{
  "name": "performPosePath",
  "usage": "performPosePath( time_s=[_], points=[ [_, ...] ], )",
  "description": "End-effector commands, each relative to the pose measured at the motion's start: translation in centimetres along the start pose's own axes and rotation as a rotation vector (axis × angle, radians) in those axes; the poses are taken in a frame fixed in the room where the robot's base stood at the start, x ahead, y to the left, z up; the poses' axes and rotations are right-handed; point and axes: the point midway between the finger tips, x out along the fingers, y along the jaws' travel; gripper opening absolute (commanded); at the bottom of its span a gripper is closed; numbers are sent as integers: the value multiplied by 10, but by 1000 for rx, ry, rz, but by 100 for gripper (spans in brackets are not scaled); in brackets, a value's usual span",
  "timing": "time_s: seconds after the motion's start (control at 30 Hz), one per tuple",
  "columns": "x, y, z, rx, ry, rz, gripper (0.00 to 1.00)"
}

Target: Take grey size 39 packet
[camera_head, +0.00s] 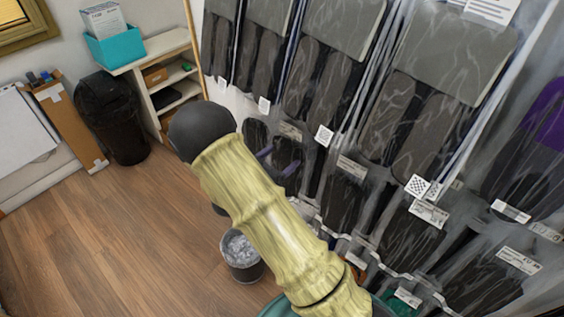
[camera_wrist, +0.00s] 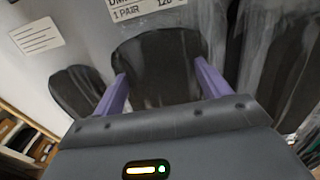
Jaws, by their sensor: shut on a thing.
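Clear packets with grey and dark insoles hang in rows on the wall rack; one large grey-topped packet (camera_head: 455,50) is at upper right in the head view. In the wrist view my gripper (camera_wrist: 161,72) has its two purple fingers at either side of a dark insole packet (camera_wrist: 160,48), shut on it. Its label (camera_wrist: 145,8) reads "1 PAIR" and is cut off by the frame, so I cannot read a size 39. In the head view my arm hides much of the gripper; a purple finger shows beside a lower-row packet.
More packets (camera_head: 345,190) hang close to the right and below. A bin of crumpled clear plastic (camera_head: 240,262) stands on the floor below my arm. A black bin (camera_head: 112,120) and a shelf (camera_head: 165,75) stand at the back left. The wooden floor at left is clear.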

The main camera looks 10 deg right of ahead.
Motion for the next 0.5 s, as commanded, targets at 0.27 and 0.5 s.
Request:
performPosePath(
  time_s=[0.27,0.5],
  points=[
    [-54,2,0,1,1,7,39],
    [-122,1,-3,1,1,7,39]
  ],
)
